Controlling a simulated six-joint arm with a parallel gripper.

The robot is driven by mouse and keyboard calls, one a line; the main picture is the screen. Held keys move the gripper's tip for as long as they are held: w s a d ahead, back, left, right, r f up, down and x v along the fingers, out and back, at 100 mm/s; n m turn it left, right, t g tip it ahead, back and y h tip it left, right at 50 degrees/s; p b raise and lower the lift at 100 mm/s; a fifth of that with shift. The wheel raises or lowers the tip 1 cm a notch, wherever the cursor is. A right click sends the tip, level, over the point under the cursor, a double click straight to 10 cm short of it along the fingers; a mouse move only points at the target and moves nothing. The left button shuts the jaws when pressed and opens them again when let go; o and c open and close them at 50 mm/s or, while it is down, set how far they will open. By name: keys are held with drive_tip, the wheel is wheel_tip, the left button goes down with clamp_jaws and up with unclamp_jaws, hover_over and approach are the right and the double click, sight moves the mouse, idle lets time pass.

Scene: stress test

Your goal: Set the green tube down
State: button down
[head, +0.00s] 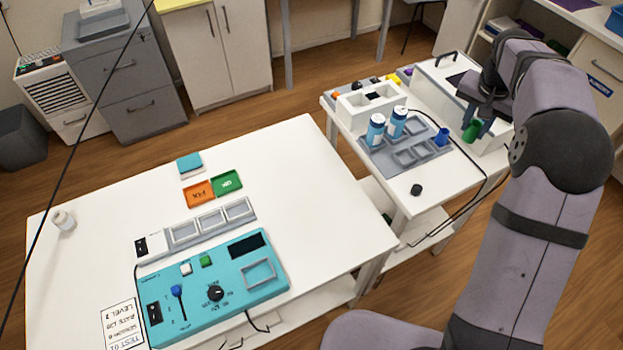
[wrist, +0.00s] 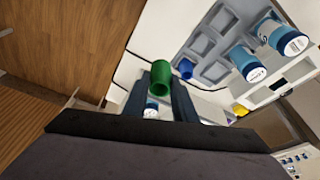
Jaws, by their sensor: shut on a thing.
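The green tube (head: 471,130) is held between the two dark fingers of my gripper (head: 484,126), above the right side of the small white table.
A grey tray (head: 379,160) with square recesses lies left of my gripper. A blue cup (head: 441,138) and two blue-white bottles (head: 396,123) stand at it. The large white table (head: 310,190) has free room.

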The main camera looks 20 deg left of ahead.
wheel_tip(320, 180, up, 3)
drive_tip(key=s+a+n+y+b, duration=0.1)
drive_tip(key=s+a+n, duration=0.2)
drive_tip(key=a, duration=0.9)
drive_tip(key=s+a+n+y+b, duration=0.1)
drive_tip(key=s+a+n, duration=0.2)
drive_tip(key=a, duration=0.9)
drive_tip(key=s+a+n+y+b, duration=0.1)
drive_tip(key=s+a+n, duration=0.25)
drive_tip(key=a, duration=0.85)
drive_tip(key=s+a+n+b, duration=0.1)
drive_tip(key=s+a+n, duration=0.3)
drive_tip(key=s+a, duration=0.55)
drive_tip(key=shift+g+y, duration=0.4)
drive_tip(key=shift+s+d+f+p+x, duration=0.3)
drive_tip(key=shift+s+d+x, duration=0.35)
drive_tip(key=shift+x, duration=3.1)
drive_tip(key=shift+s+d+f+p+x, duration=0.25)
drive_tip(key=shift+s+d+p+x, duration=0.3)
drive_tip(key=shift+x, duration=3.2)
drive_tip(key=shift+s+d+f+p+x, duration=0.25)
drive_tip(key=shift+s+d+x, duration=0.45)
drive_tip(key=shift+x, duration=3.1)
drive_tip(key=shift+f, duration=0.15)
drive_tip(key=c, duration=1.5)
unclamp_jaws()
drive_tip(key=shift+o, duration=0.2)
